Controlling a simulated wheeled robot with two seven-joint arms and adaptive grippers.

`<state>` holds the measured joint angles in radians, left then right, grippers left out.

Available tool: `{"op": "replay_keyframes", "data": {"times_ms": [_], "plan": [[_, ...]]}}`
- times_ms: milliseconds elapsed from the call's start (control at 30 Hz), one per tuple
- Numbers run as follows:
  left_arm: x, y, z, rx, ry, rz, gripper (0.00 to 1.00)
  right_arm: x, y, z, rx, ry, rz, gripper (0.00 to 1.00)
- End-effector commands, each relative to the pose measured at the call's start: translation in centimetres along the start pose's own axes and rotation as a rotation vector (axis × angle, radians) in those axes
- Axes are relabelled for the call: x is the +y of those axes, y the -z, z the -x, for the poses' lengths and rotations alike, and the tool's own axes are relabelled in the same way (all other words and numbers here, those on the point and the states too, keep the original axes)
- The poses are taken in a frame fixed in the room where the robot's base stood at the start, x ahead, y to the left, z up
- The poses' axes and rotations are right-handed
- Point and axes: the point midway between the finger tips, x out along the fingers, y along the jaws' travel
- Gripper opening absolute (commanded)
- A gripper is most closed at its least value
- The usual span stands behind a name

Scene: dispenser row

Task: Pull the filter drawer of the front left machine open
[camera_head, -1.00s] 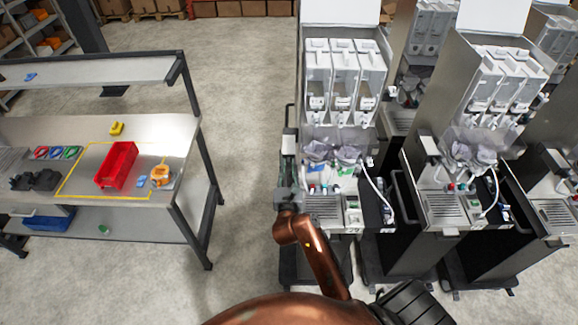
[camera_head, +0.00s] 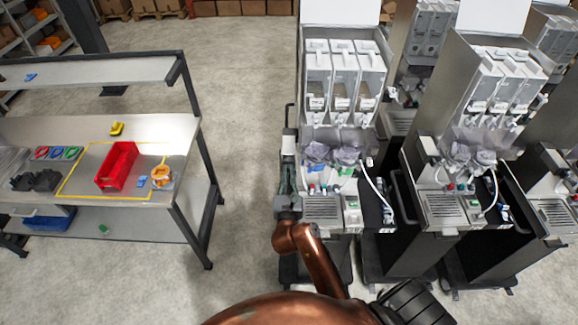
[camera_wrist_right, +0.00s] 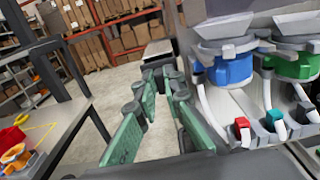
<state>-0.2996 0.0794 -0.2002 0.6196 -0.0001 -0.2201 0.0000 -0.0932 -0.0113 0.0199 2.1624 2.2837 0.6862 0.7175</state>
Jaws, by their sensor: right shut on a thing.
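The front left machine (camera_head: 345,75) stands right of centre in the head view, with clear canisters above and a drip grille below. At its left side is a narrow white-topped part (camera_head: 289,145), apparently the filter drawer; a similar white-topped block (camera_wrist_right: 157,48) shows beyond my fingertips in the wrist view. My right gripper (camera_head: 287,168) is beside the machine's left edge, its green-padded fingers pointing away from me. In the wrist view the fingers (camera_wrist_right: 163,75) converge and are shut on the drawer's handle, which they largely hide. My left gripper is out of view.
Blue (camera_wrist_right: 232,68) and green (camera_wrist_right: 296,64) funnel parts and tubes are close right of the fingers. A second machine (camera_head: 490,90) stands to the right. A workbench (camera_head: 180,130) with a red bin (camera_head: 117,165) is at left; clear floor lies between.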

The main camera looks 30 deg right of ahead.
Motion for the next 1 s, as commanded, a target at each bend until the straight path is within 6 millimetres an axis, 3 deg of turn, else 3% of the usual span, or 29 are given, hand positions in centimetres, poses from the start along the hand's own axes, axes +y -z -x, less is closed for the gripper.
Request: {"op": "replay_keyframes", "data": {"times_ms": [100,300,600,633,800,1000], "plan": [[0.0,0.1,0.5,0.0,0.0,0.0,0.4,-0.1,0.2,2.8,0.008,0.001,0.0,0.0],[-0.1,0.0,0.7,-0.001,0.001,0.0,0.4,-0.1,0.1,5.0,0.005,0.003,-0.001,0.0],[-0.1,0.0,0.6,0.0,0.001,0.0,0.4,-0.1,0.1,5.1,0.004,0.003,-0.002,0.0],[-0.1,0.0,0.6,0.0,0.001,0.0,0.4,-0.1,0.1,5.1,0.004,0.003,-0.001,0.11],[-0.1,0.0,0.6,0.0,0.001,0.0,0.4,-0.1,0.1,5.1,0.003,0.002,-0.001,0.23],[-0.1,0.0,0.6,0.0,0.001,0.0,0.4,0.0,0.0,5.1,0.003,0.001,-0.001,0.27]]}}
